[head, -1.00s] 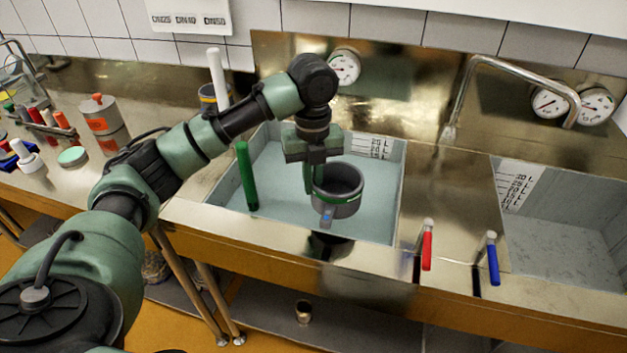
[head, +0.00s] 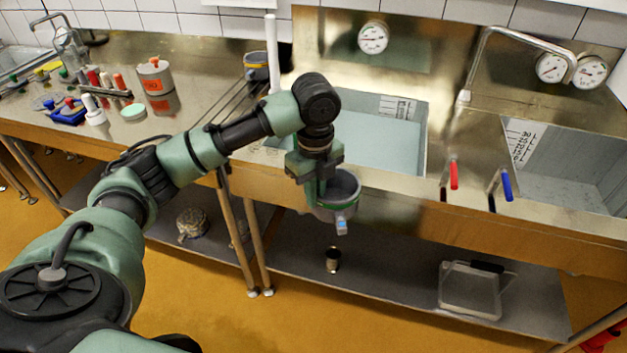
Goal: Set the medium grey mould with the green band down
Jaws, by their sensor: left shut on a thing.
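The medium grey mould with the green band (head: 340,203) hangs in the air in front of the bench's front edge, its open top up and a small blue-and-white tag on its near side. My left gripper (head: 318,187) points down and is shut on the mould's left wall. Part of the mould's rim is hidden behind the gripper. My right gripper is not in view.
A water-filled basin (head: 385,150) lies behind the mould, with red (head: 453,173) and blue (head: 506,184) handles to its right. The lower shelf (head: 400,275) holds a small metal cup (head: 332,260) and a clear tray (head: 470,290).

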